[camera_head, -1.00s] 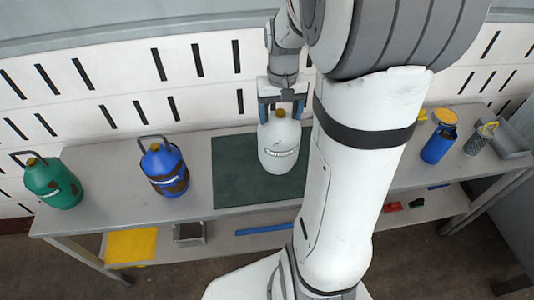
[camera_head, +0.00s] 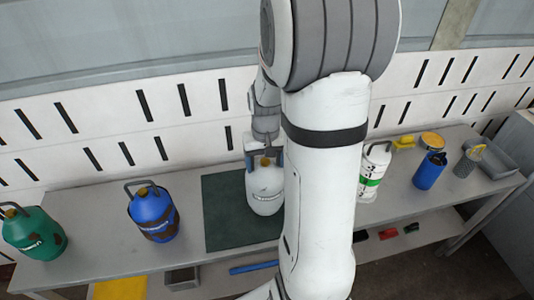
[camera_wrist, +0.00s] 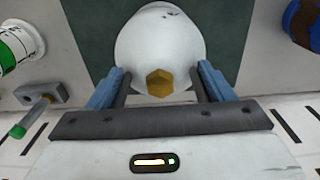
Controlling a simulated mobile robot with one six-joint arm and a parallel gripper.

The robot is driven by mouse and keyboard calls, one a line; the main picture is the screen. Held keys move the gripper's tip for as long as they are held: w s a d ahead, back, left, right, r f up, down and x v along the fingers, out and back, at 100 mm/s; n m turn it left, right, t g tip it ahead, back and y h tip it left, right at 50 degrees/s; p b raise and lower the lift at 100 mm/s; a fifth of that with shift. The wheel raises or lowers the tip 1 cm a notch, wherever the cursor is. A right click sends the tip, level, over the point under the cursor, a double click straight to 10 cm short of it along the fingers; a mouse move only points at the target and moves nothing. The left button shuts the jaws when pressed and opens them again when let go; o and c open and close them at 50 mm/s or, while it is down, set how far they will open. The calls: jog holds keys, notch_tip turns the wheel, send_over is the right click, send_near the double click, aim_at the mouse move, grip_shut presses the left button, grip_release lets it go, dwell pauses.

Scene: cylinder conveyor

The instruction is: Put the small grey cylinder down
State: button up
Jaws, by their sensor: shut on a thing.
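The small grey cylinder (camera_head: 265,190) is a pale grey, almost white bottle with a gold cap and a dark label. My gripper (camera_head: 264,156) is shut on its top, with blue fingers either side of the cap. The cylinder is upright over the dark green mat (camera_head: 227,225); I cannot tell whether its base touches the mat. In the wrist view the cylinder (camera_wrist: 160,38) shows between the two fingers of my gripper (camera_wrist: 160,78). My arm hides part of the mat's right side in the head view.
A blue cylinder (camera_head: 152,212) and a green one (camera_head: 32,235) stand left on the table (camera_head: 90,232). Right of my arm stand a white cylinder with a green band (camera_head: 372,172), a blue bottle (camera_head: 430,170), a mesh cup (camera_head: 470,160) and a grey tray (camera_head: 497,165).

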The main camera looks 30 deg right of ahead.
jog(key=shift+f, duration=1)
jog(key=shift+f, duration=0.1)
jog(key=o, duration=2.1)
jog(key=shift+c, duration=0.2)
